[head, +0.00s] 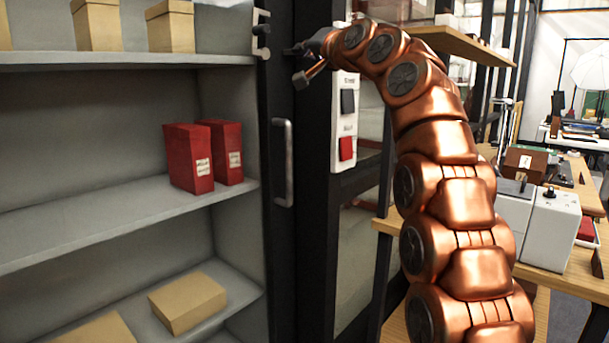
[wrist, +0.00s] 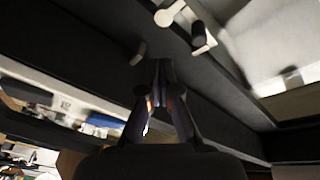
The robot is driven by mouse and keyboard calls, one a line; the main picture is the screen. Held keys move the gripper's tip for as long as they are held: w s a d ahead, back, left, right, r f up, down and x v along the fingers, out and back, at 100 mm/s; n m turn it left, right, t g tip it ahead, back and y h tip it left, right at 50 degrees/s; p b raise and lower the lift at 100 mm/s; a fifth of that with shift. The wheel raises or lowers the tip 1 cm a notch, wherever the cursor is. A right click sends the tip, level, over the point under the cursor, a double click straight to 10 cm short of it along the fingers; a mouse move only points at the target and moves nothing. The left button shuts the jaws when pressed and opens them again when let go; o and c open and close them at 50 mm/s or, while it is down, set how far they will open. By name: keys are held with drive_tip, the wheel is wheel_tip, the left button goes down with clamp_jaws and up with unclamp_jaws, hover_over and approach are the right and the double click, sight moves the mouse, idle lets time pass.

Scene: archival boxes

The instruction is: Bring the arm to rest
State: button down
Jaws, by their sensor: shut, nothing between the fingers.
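My copper-coloured arm (head: 445,190) rises on the right of the head view and bends over to the left at the top. My gripper (head: 300,67) is at its end, in front of the dark cabinet frame and above the grey door handle. It looks shut and empty. In the wrist view my gripper (wrist: 158,70) shows its fingers close together, with nothing seen between them. Part of the gripper in the head view is small and dark against the frame.
A white switch panel (head: 344,120) with a dark and a red switch is just below my gripper. A metal handle (head: 283,162) and a latch (head: 261,35) are nearby. Red boxes (head: 190,158) and a tan box (head: 188,302) stand on the shelves at left. A wooden desk (head: 575,190) is at right.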

drive_tip(key=s+d+f+g+h, duration=0.2)
drive_tip(key=s+f+g, duration=0.15)
drive_tip(key=f, duration=0.65)
drive_tip(key=s+d+f+g+h, duration=0.2)
drive_tip(key=s+d+f, duration=0.15)
drive_tip(key=f, duration=0.75)
drive_tip(key=s+d+f+g+h, duration=0.1)
drive_tip(key=s+f+g+h, duration=0.3)
drive_tip(key=f, duration=0.6)
drive_tip(key=s+d+f+n+g+h, duration=0.1)
drive_tip(key=s+d+f+g, duration=0.25)
drive_tip(key=s+f, duration=0.8)
drive_tip(key=s+d+f+n+g, duration=0.15)
drive_tip(key=s+d+f, duration=0.4)
drive_tip(key=s, duration=1.15)
drive_tip(key=s+d+f+n+g+h, duration=0.1)
drive_tip(key=s+d+f+g, duration=0.25)
drive_tip(key=s+f, duration=0.85)
drive_tip(key=s+r+p, duration=0.3)
drive_tip(key=r+p, duration=2.1)
drive_tip(key=r, duration=0.3)
drive_tip(key=shift+a+r, duration=0.25)
drive_tip(key=shift+r, duration=0.15)
